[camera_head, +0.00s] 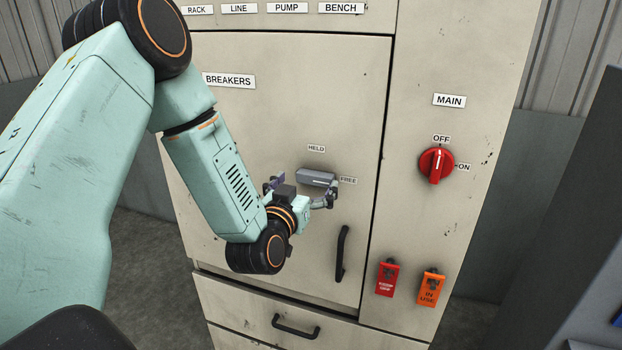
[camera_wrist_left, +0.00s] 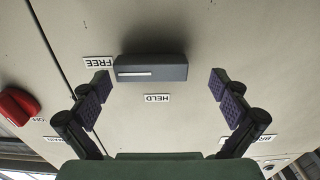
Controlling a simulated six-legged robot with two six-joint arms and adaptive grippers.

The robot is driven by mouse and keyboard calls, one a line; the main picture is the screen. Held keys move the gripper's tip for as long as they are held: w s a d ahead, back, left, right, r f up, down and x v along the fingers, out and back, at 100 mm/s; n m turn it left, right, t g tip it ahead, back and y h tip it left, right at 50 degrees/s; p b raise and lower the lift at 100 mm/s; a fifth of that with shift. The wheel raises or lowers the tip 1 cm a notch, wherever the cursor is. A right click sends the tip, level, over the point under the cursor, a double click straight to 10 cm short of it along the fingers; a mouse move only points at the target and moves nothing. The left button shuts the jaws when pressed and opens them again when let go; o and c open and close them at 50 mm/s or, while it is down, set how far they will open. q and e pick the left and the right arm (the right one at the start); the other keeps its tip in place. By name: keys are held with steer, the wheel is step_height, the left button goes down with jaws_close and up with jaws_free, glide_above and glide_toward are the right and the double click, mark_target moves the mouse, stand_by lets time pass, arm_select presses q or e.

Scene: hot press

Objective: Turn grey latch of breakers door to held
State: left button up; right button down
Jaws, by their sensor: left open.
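The grey latch (camera_head: 318,177) sits on the breakers door (camera_head: 290,90) and lies level. Its white line points toward the FREE label (camera_head: 348,180), and the HELD label (camera_head: 316,148) is above it. My left gripper (camera_head: 302,189) is open in front of the latch, with a finger toward each end of it. In the left wrist view, which is turned over, the latch (camera_wrist_left: 150,68) lies between and a little beyond the open fingers of my left gripper (camera_wrist_left: 160,86). No contact shows. My right gripper is out of view.
The door's black handle (camera_head: 342,253) is below and right of the latch. A red MAIN knob (camera_head: 436,165) is on the right panel, above a red tag (camera_head: 387,278) and an orange tag (camera_head: 430,287). The door face around the latch is clear.

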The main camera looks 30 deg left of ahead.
arm_select(q)
steer(key=shift+w+d, duration=0.1)
steer(key=shift+w, duration=0.3)
steer(key=shift+w+d+r, duration=0.1)
steer(key=shift+d+r, duration=0.25)
steer(key=shift+d, duration=0.25)
steer(key=shift+a+f, duration=0.1)
steer(key=shift+a, duration=0.2)
steer(key=shift+c, duration=0.4)
steer(key=shift+w+a+f, duration=0.15)
steer(key=shift+a+f, duration=0.05)
steer(key=shift+a, duration=0.1)
steer(key=c, duration=0.3)
steer(key=shift+d+r, duration=0.25)
steer(key=shift+d, duration=0.2)
steer(key=c, duration=0.4)
steer(key=shift+a, duration=0.2)
steer(key=c, duration=0.3)
steer(key=shift+f, duration=0.1)
steer(key=shift+c, duration=0.3)
